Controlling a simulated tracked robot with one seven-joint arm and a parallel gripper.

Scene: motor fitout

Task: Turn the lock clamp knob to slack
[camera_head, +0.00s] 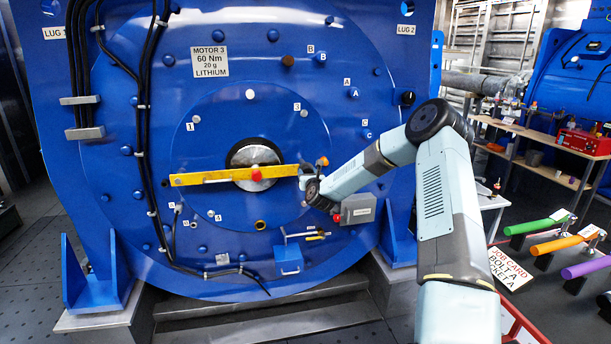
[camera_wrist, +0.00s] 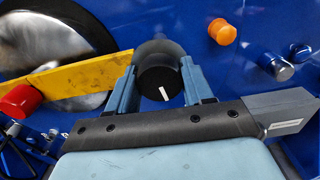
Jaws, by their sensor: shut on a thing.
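The lock clamp knob (camera_wrist: 158,84) is a black round knob with a white pointer line, at the right end of the yellow bar. In the wrist view it sits between the two fingers of my gripper (camera_wrist: 160,86), which is shut on it. The white line stands close to upright in that view, leaning slightly. The yellow bar (camera_wrist: 75,79) runs left from the knob across the shaft. In the head view my gripper (camera_head: 310,185) is at the bar's right end, and the arm largely hides the knob there.
A red knob (camera_head: 256,174) is on the bar's middle, and an orange knob (camera_head: 322,161) is just above right of my gripper. A grey box (camera_head: 358,208) with a red button is close below right. A blue bin (camera_head: 289,260) hangs lower on the motor face.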

